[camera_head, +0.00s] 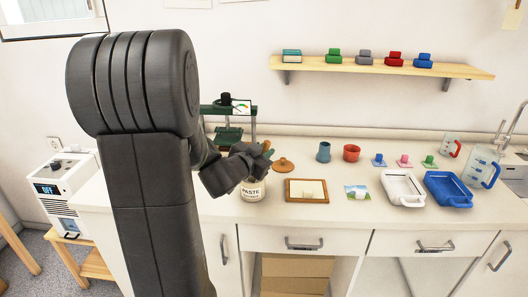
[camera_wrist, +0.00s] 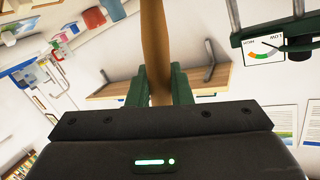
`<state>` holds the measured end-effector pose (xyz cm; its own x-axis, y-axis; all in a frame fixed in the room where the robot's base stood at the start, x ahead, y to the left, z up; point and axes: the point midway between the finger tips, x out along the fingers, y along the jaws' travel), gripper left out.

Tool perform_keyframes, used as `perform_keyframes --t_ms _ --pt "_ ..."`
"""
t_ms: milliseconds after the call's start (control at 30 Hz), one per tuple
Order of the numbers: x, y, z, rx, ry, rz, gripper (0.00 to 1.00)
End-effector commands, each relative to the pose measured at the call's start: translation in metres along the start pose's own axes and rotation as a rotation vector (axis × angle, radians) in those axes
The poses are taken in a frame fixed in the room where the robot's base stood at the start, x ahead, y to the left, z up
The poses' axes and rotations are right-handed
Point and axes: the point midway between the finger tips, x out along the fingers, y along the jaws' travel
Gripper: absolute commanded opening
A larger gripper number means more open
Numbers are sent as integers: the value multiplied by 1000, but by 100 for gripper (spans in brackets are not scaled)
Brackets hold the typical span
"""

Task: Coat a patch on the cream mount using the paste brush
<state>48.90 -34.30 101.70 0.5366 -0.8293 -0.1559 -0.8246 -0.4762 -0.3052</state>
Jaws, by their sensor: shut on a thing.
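My gripper (camera_head: 264,151) is over the jar labelled PASTE (camera_head: 252,191), at the left of the counter. In the wrist view its green fingers (camera_wrist: 159,88) are shut on the brown wooden handle (camera_wrist: 155,40) of the paste brush. The brush's bristle end is hidden, so I cannot tell whether it is inside the jar. The cream mount (camera_head: 312,187) lies flat on a brown-edged board (camera_head: 290,197), right of the jar and apart from my gripper. A terracotta lid (camera_head: 284,165) lies behind, between jar and board.
A small landscape print (camera_head: 352,194) lies right of the board. Further right are a white tray (camera_head: 402,186) and a blue tray (camera_head: 448,190). Blue (camera_head: 324,152) and red (camera_head: 352,153) cups stand behind. A green press (camera_head: 229,134) stands behind my arm.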

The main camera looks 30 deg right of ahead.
Motion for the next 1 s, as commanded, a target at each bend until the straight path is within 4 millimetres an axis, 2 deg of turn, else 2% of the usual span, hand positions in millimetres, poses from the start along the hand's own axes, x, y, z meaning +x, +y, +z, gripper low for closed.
perform_keyframes --t_ms 1000 --pt "2 3 9 0 0 0 0"
